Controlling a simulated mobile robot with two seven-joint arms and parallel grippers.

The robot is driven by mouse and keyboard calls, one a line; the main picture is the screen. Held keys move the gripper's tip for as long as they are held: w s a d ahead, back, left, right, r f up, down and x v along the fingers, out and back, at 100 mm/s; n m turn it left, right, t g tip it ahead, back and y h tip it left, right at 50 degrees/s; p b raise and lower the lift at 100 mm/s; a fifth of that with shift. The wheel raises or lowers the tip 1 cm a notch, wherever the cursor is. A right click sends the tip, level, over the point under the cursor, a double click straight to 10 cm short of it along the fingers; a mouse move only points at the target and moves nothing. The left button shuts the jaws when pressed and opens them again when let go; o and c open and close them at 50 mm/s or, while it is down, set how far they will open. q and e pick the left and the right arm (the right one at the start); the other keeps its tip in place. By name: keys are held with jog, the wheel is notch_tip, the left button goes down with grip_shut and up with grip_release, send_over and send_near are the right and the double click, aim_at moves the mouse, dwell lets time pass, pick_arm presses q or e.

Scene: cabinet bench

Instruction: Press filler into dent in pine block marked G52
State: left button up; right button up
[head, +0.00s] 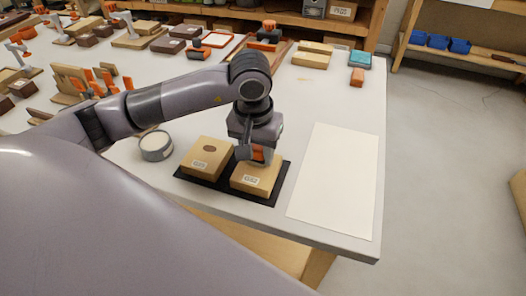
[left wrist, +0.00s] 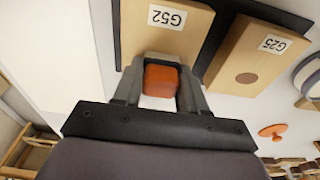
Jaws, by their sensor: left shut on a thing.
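The pine block marked G52 (left wrist: 165,30) lies on a black mat (head: 271,198); in the head view it is the right-hand block (head: 255,180). My left gripper (head: 255,152) is over its far end, shut on an orange tool (left wrist: 161,80). The tool's tip is hidden, so I cannot tell whether it touches the wood. The gripper and tool cover that end, and no dent shows on the visible part of G52. A round grey tin with a pale filling (head: 155,145) stands left of the mat. My right gripper is out of view.
A second pine block, marked G25 (left wrist: 255,60), lies beside G52 with a dark oval spot on top. A white sheet (head: 333,182) lies to the right. Several blocks, tools and clamps crowd the bench's back and left.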

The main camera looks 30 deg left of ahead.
pick_arm(q)
jog(key=shift+s+a, duration=0.1)
jog(key=shift+a, duration=0.35)
jog(key=shift+w+d+f+b, duration=0.1)
jog(key=shift+w+d+b, duration=0.1)
jog(key=shift+d, duration=0.45)
jog(key=shift+w+d+f+b, duration=0.1)
jog(key=shift+d+b, duration=0.05)
jog(key=shift+d, duration=0.45)
jog(key=shift+s, duration=0.1)
jog(key=shift+s+a+b, duration=0.25)
jog(key=shift+a+b, duration=0.1)
jog(key=shift+a, duration=0.9)
jog(key=shift+r, duration=0.1)
jog(key=shift+r, duration=0.1)
